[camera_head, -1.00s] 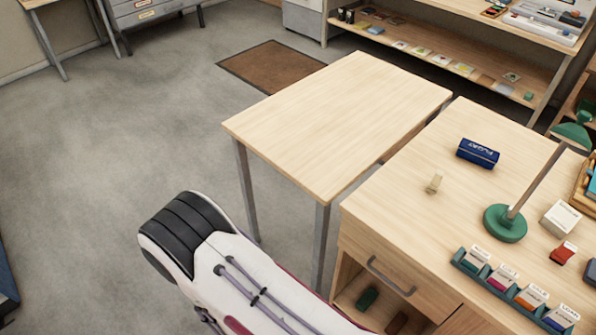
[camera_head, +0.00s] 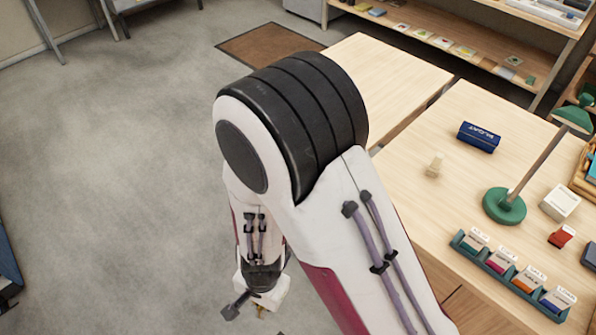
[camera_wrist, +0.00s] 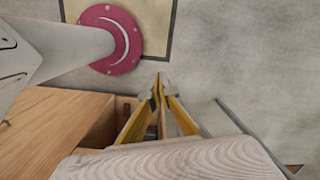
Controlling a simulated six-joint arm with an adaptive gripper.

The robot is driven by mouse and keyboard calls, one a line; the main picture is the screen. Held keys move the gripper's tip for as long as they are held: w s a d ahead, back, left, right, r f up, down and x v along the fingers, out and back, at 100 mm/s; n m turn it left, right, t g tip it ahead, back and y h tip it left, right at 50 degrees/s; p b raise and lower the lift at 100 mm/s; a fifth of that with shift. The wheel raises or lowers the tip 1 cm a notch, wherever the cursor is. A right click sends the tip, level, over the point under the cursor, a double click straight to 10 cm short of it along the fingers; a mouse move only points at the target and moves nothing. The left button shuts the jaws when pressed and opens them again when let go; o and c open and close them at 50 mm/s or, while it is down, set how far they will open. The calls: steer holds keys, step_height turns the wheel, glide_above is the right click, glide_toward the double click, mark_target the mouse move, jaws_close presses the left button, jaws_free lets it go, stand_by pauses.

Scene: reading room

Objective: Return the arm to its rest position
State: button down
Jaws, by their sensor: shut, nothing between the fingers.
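My arm is folded up in the head view, its elbow large in front of the tables and its forearm hanging down beside it. Only a small part of my gripper (camera_head: 261,311) shows below the wrist there, over the floor. In the wrist view my gripper (camera_wrist: 160,82) shows its yellow fingers with the tips together and nothing between them.
The desk (camera_head: 455,215) at right bears a blue box (camera_head: 479,137), a pale small block (camera_head: 435,165), a green-based lamp (camera_head: 504,206) and a card tray (camera_head: 512,274). A bare table (camera_head: 390,75) stands behind the elbow. The floor (camera_head: 120,190) at left is clear.

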steer(key=d+r+n+t, duration=0.2)
steer(key=d+r+t, duration=0.1)
steer(key=d+r, duration=0.9)
steer(key=d+r+n+t, duration=0.3)
steer(key=d+r, duration=1)
steer(key=r, duration=1)
steer(key=shift+s+d+r+h, duration=0.15)
steer(key=shift+s+r+h, duration=0.05)
steer(key=shift+s+h, duration=0.2)
